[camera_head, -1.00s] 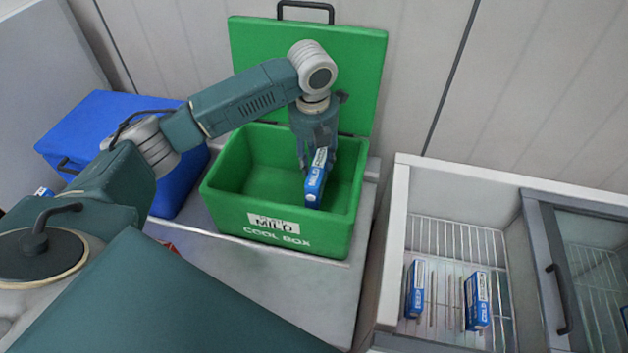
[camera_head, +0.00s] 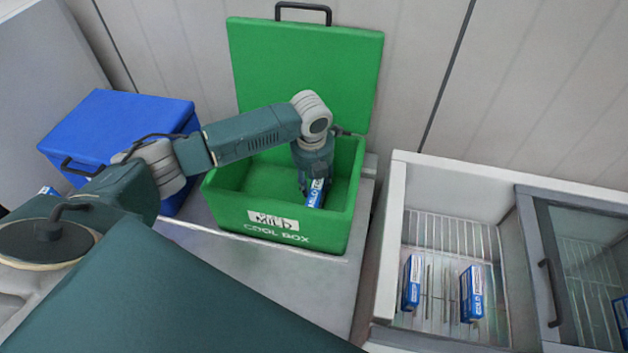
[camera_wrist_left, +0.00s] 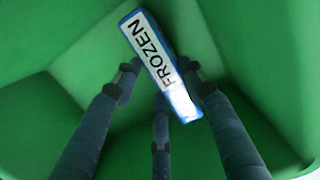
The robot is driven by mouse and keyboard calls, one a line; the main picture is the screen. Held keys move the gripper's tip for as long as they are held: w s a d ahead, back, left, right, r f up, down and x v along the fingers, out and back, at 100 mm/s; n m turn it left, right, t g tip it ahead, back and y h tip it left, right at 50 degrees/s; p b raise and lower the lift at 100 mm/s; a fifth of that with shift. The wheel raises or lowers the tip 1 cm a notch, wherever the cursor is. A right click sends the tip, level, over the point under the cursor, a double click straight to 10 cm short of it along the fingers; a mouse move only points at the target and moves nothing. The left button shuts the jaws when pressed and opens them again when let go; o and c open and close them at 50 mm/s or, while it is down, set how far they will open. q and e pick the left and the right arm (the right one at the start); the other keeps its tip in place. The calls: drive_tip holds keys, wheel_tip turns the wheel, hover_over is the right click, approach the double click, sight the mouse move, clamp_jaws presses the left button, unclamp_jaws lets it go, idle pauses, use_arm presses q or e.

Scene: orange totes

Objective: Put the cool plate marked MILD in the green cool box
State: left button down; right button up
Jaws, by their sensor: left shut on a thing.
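A blue cool plate (camera_head: 315,194) with a white label is held in my left gripper (camera_head: 312,182), inside the green cool box (camera_head: 280,228). In the head view its blue face seems to read MILD. In the left wrist view the plate (camera_wrist_left: 158,60) shows a white strip reading FROZEN. My left gripper is shut on it with its fingers pointing down between the box walls. The plate's lower end is hidden by the front wall. My right gripper is out of view.
A closed blue box (camera_head: 115,135) stands left of the green one. At the right is an open white freezer (camera_head: 395,215) with two more blue plates, one left (camera_head: 411,285) and one right (camera_head: 471,295), on its wire rack. A sliding glass lid (camera_head: 595,250) covers its right part.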

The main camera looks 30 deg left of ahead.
use_arm(q)
drive_tip(key=shift+f, duration=0.1)
drive_tip(key=c, duration=1.2)
unclamp_jaws()
drive_tip(key=shift+o, duration=0.8)
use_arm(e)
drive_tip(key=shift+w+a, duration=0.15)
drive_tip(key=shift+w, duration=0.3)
use_arm(q)
wheel_tip(320, 180, up, 12)
drive_tip(key=s+b, duration=0.1)
drive_tip(key=b, duration=0.1)
drive_tip(key=shift+s+d+b, duration=0.2)
drive_tip(key=shift+b, duration=0.1)
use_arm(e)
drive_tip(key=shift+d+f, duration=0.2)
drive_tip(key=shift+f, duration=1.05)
